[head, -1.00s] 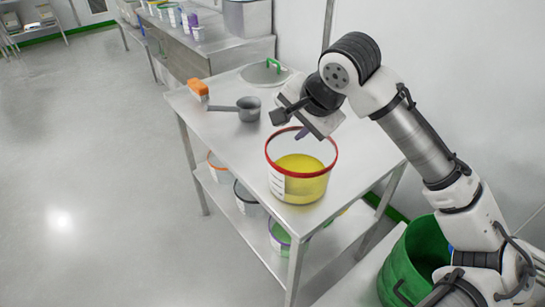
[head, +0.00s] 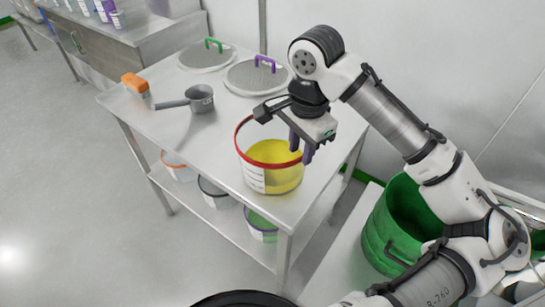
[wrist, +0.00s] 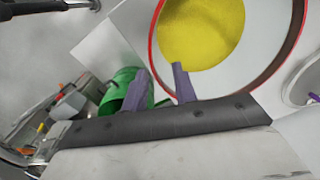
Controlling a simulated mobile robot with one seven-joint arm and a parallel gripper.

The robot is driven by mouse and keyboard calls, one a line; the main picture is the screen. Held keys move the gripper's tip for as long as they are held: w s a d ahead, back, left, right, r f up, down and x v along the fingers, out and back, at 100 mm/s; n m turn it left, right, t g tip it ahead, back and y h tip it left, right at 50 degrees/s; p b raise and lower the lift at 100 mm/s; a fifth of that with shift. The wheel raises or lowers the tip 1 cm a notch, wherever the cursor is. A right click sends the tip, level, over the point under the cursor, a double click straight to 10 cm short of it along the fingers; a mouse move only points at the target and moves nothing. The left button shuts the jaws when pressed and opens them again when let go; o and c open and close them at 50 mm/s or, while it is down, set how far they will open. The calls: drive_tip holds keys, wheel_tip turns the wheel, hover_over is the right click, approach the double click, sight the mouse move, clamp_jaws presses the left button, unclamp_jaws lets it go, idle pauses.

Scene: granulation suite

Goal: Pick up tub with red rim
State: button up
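The tub with the red rim (head: 258,181) is clear-walled, holds yellow contents and stands upright near the front corner of the steel table. My gripper (head: 302,149) is at the tub's right side in the head view, with its dark purple fingers pointing down by the rim. In the wrist view, the red rim (wrist: 153,50) and yellow contents are ahead of my gripper (wrist: 160,86). Its fingers are apart with nothing held between them. One finger overlaps the rim in that view and the other is outside it; I cannot tell whether they touch the tub.
The steel table (head: 205,140) also bears a grey scoop (head: 199,98), an orange-handled brush (head: 134,84) and two round lids, one with a green handle (head: 213,44), one purple (head: 265,64). Several tubs sit on the lower shelf. A green bin (head: 382,232) stands at right.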

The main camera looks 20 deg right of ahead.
sight(293, 181)
drive_tip(key=f, duration=0.4)
drive_tip(key=a+f+p, duration=0.1)
drive_tip(key=f, duration=0.2)
drive_tip(key=shift+f, duration=0.1)
drive_tip(key=shift+c, duration=0.3)
clamp_jaws()
idle(1.0)
